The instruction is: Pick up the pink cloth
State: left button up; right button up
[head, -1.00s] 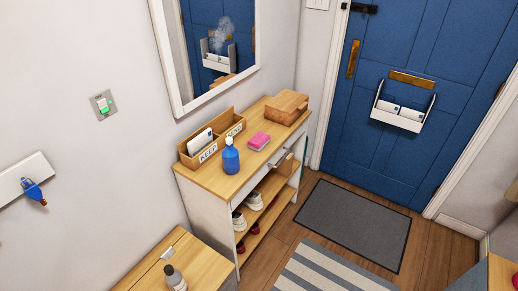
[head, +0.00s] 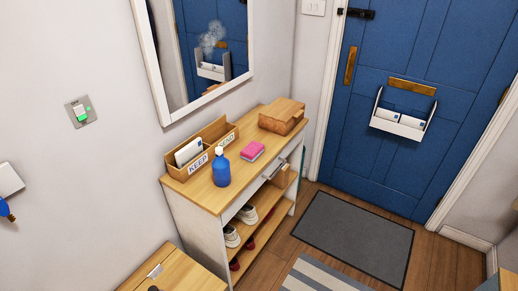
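The pink cloth (head: 252,150) looks like a small folded block. It lies flat on the wooden top of the shoe cabinet (head: 215,197), right of a blue pump bottle (head: 221,168) and clear of it. Nothing holds it, and its upper face and front edge show. Neither of my grippers is in the head view.
A wooden organiser (head: 184,172) labelled KEEP and SEND stands along the wall, with white envelopes in it. A wooden box (head: 282,117) sits at the cabinet's far end. Shoes (head: 247,214) fill the shelves below. A grey mat (head: 354,236) lies before the blue door (head: 460,110).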

aim_at(251, 151)
jog(key=i+l+z, duration=0.1)
jog(key=i+l, duration=0.2)
jog(key=i, duration=0.15)
jog(key=i+l+z, duration=0.1)
jog(key=i, duration=0.4)
jog(key=i+l+z, duration=0.15)
jog(key=i+l, duration=0.15)
jog(key=i, duration=0.2)
